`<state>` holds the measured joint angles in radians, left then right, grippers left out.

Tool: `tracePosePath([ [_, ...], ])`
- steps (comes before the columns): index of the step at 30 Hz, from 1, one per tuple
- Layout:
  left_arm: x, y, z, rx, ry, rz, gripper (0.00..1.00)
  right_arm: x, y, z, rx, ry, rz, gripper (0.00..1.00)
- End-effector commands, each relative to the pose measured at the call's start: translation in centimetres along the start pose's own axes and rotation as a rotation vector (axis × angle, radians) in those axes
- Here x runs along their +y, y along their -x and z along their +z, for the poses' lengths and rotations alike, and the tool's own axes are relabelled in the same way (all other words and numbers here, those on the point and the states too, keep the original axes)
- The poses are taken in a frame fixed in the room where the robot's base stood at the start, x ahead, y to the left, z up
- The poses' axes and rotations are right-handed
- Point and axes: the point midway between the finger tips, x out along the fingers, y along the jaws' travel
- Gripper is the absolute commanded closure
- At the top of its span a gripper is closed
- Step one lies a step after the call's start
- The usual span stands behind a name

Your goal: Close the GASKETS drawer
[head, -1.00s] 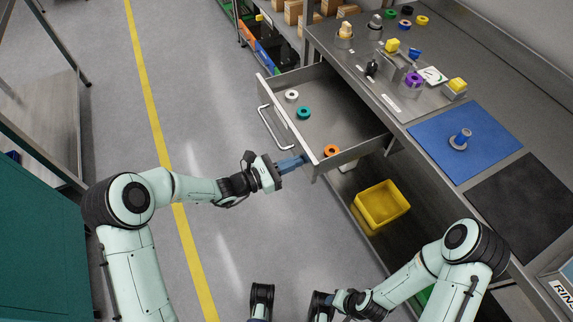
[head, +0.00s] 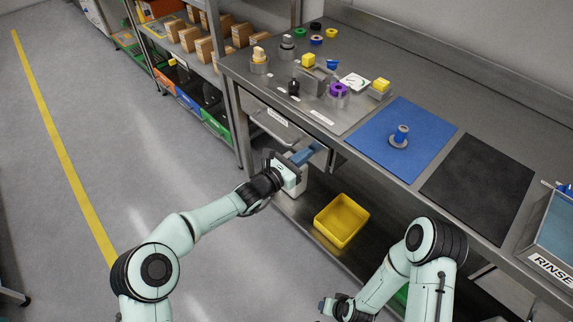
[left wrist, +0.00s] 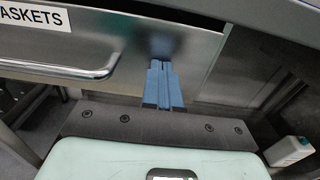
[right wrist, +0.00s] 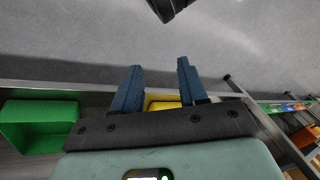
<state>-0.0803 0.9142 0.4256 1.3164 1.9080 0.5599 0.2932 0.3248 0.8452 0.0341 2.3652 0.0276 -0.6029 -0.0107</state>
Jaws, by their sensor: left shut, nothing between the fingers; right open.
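The GASKETS drawer (head: 268,118) is a grey metal drawer under the workbench, pushed nearly all the way in. Its front, bar handle and label (left wrist: 35,14) show in the left wrist view. A dark gap shows above the front, below the bench edge. My left gripper (head: 310,152) is shut and empty, its blue fingertips (left wrist: 162,68) against or very close to the front, right of the handle; exact contact is hard to tell. The drawer's contents are hidden. My right gripper (right wrist: 158,72) is open and empty, low in front of the bench.
A yellow bin (head: 341,221) stands on the shelf below the bench. A blue mat (head: 405,130) and a black mat (head: 478,185) lie on the benchtop.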

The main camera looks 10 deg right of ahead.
Motion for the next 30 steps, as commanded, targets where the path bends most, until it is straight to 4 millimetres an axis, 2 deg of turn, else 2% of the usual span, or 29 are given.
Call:
tracePosePath([
  [3,-0.5,-1.1,0.0,-0.002,-0.001,-0.001,1.00,0.6,-0.4,0.9,-0.028,-0.006,0.010,0.57],
  [10,-0.9,-1.9,0.1,-0.002,-0.001,0.000,1.00,0.9,-0.6,1.4,-0.042,-0.009,0.017,0.57],
  [23,-1.0,-2.0,0.5,-0.008,-0.002,-0.001,1.00,0.9,-0.6,1.4,-0.042,-0.009,0.017,0.57],
  [30,-0.1,-0.9,0.5,-0.006,-0.004,-0.002,1.00,0.3,0.0,0.6,-0.018,-0.004,0.006,0.57],
])
